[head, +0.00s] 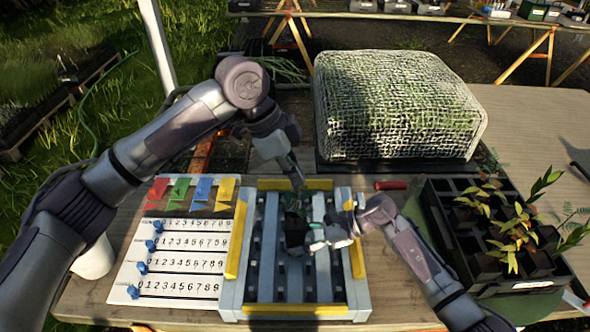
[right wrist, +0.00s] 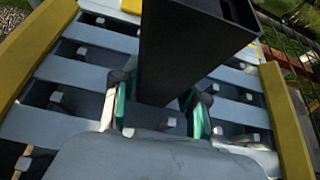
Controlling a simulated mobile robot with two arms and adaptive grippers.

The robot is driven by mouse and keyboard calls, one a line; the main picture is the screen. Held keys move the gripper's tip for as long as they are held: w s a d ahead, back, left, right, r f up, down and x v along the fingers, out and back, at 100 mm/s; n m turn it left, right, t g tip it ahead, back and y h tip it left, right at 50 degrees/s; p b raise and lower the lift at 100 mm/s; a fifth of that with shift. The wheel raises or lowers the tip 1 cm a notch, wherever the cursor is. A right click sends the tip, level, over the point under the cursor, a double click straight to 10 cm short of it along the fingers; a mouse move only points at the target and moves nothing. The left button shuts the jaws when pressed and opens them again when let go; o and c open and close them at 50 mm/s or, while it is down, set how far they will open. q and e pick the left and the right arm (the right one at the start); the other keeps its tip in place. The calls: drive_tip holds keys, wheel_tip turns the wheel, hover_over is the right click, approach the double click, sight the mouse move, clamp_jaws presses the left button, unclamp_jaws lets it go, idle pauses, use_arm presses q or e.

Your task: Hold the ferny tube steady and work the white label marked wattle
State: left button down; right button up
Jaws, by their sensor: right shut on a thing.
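A dark square tube (head: 295,230) stands over the slatted rack in the middle of the table. My right gripper (head: 310,238) is shut on it from the right. In the right wrist view the black tube (right wrist: 190,50) rises between the green-padded fingers of my right gripper (right wrist: 160,108), its open rim at the top. My left gripper (head: 297,182) points down just above and behind the tube; whether its fingers are open or shut is too small to tell. I cannot make out a fern in this tube, or a white label with readable writing.
The grey slatted rack (head: 240,285) has yellow edge strips. A white number board (head: 180,298) with blue sliders and coloured flags lies left of it. A black crate (head: 445,225) of potted seedlings stands right. A mesh-covered block (head: 395,105) stands behind. A red-handled tool (head: 391,185) lies between.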

use_arm(q)
drive_tip(key=shift+f, duration=0.1)
drive_tip(key=shift+f, duration=2.65)
drive_tip(key=shift+f, duration=0.25)
drive_tip(key=c, duration=1.2)
unclamp_jaws()
drive_tip(key=shift+c, duration=0.2)
drive_tip(key=v, duration=1.2)
